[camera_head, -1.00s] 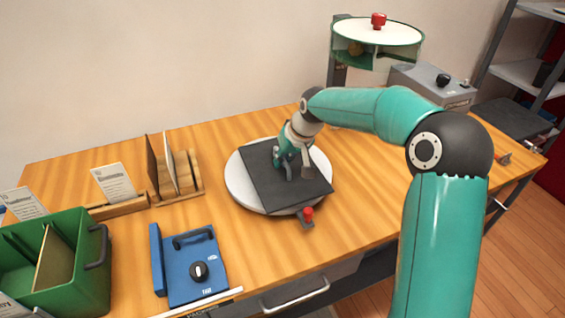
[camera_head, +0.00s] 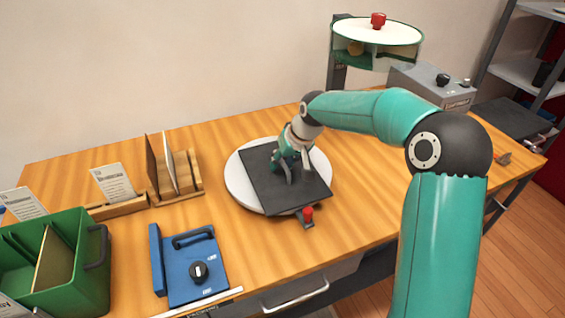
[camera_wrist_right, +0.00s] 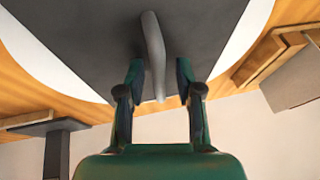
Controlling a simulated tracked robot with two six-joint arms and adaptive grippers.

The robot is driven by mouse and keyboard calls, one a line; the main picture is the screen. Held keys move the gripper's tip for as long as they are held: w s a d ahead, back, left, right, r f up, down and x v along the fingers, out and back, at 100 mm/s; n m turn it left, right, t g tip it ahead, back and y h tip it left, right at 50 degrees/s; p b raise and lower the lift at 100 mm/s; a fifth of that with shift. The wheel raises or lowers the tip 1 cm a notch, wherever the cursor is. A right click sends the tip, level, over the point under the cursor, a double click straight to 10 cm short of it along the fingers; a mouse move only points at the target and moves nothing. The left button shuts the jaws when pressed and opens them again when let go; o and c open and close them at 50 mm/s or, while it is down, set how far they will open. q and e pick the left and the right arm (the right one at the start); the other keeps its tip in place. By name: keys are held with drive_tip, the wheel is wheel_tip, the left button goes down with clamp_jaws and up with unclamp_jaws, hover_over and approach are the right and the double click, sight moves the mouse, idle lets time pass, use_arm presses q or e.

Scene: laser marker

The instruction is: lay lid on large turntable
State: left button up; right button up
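The lid is a dark square plate (camera_head: 300,194) with a grey bar handle (camera_head: 289,174). It lies over the white round turntable (camera_head: 236,187) on the table, with its front corner at or past the rim. In the right wrist view the lid (camera_wrist_right: 80,35) spans the top and the turntable's white rim (camera_wrist_right: 35,58) shows beside it. My right gripper (camera_head: 284,160) is low over the lid. In the wrist view its two fingertips (camera_wrist_right: 157,84) stand apart, one on each side of the handle (camera_wrist_right: 154,50), with gaps visible. My left gripper is out of view.
A red-knobbed clamp (camera_head: 307,215) sits at the turntable's front edge. A blue device (camera_head: 192,265), a green bin (camera_head: 90,275) and wooden holders (camera_head: 180,190) stand to the left. A round, white-topped stand (camera_head: 350,30) and a grey box (camera_head: 440,85) are behind right.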

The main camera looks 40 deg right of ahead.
drive_tip(key=a+v, duration=0.1)
drive_tip(key=v, duration=1)
drive_tip(key=shift+s+d+r, duration=0.2)
drive_tip(key=shift+d+r, duration=0.15)
drive_tip(key=shift+d, duration=0.15)
